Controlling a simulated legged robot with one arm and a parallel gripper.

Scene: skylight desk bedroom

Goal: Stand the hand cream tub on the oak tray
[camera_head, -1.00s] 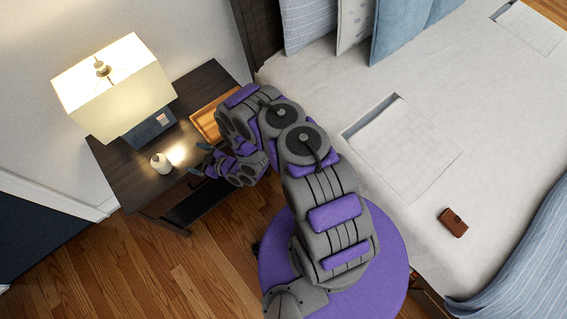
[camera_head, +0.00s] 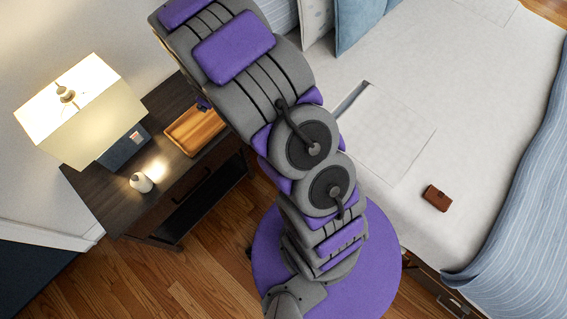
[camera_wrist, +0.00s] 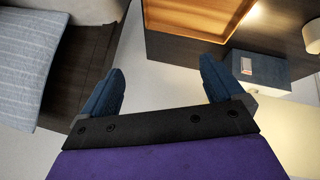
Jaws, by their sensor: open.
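A small white rounded container (camera_head: 141,182), which I take for the hand cream tub, stands on the dark nightstand near its front left. The oak tray (camera_head: 190,131) lies right of it, with its right side partly behind my arm; the part I see is empty. The tray (camera_wrist: 200,14) also shows at the top of the wrist view. My gripper (camera_wrist: 160,88) is open and empty, its two dark blue fingers wide apart. In the head view my arm hides most of the gripper, and it is apart from the tub.
A lit lamp (camera_head: 85,108) and a dark blue box (camera_head: 124,148) stand on the nightstand (camera_head: 100,200), left of the tray. The bed (camera_head: 470,90) is at the right with a brown wallet-like item (camera_head: 437,198). The wrist view shows a striped pillow (camera_wrist: 28,60).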

